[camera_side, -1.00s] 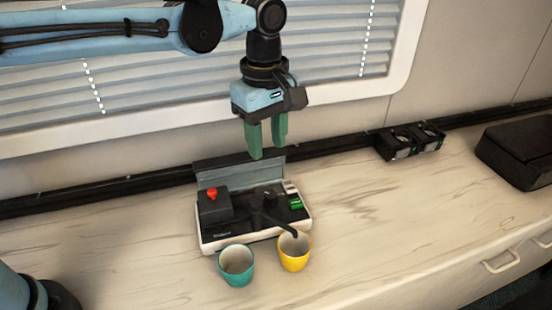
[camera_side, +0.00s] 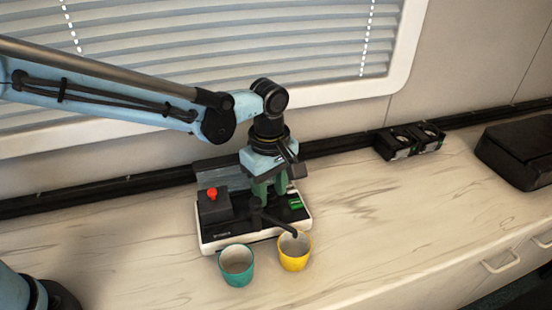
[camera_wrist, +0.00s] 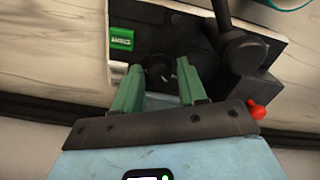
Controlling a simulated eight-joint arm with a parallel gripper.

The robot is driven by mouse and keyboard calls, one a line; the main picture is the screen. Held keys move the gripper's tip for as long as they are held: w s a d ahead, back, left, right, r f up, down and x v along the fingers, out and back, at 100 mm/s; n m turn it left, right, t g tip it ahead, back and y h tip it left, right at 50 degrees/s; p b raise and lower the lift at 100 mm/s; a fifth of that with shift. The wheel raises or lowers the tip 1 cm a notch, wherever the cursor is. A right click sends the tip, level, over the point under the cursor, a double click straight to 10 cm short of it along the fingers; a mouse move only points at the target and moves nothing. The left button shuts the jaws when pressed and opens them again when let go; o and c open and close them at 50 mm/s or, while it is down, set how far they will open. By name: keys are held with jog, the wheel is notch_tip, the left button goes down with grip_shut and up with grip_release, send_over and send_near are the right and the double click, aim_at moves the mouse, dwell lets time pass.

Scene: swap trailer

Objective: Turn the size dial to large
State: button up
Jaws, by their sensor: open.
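The size dial is a dark round knob (camera_wrist: 160,72) on the black top of the machine (camera_side: 212,240). In the wrist view it shows between the fingertips of my gripper (camera_wrist: 158,68). My gripper is open, with a green finger on each side of the knob. I cannot tell whether the fingers touch it or which way it points. In the side view my gripper (camera_side: 270,190) is low over the back of the machine and hides the knob. A small green label or display (camera_side: 296,203) is to the right of the fingers; it also shows in the wrist view (camera_wrist: 121,39).
A black spout (camera_side: 278,222) reaches over the yellow cup (camera_side: 294,262). A teal cup (camera_side: 236,277) stands beside it. A red knob (camera_side: 212,193) tops the black box at the machine's left.

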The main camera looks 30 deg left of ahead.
jog(key=shift+f, duration=0.15)
jog(key=c, duration=0.8)
jog(key=shift+o, duration=0.2)
